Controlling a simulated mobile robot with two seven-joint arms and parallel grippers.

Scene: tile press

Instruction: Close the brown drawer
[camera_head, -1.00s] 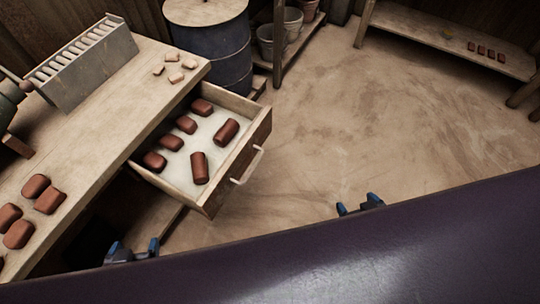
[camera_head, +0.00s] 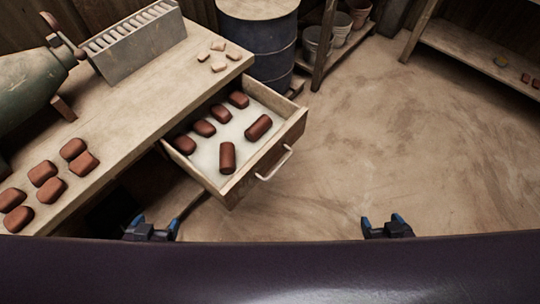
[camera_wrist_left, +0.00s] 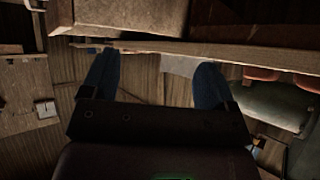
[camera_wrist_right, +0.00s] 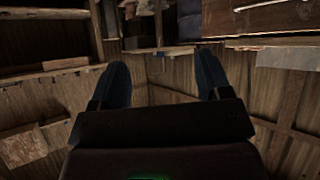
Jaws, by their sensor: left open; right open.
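The brown drawer (camera_head: 270,165) stands pulled out from the wooden workbench (camera_head: 120,95) in the head view. It has a pale handle (camera_head: 274,164) on its front and several reddish-brown clay pieces (camera_head: 227,157) inside on a white bottom. My left gripper (camera_head: 152,226) is open and empty, below and left of the drawer in the picture. My right gripper (camera_head: 387,225) is open and empty over the floor, right of and below the drawer. Both are apart from the drawer. In the left wrist view, the open fingers (camera_wrist_left: 155,85) show; in the right wrist view, the open fingers (camera_wrist_right: 163,82) hold nothing.
A slotted metal rack (camera_head: 138,38), several clay blocks (camera_head: 44,173) and small pale pieces (camera_head: 218,46) are on the bench. A blue barrel (camera_head: 262,45) stands behind the drawer. Shelves with pots (camera_head: 340,27) stand at the back. The floor (camera_head: 400,140) right of the drawer is clear.

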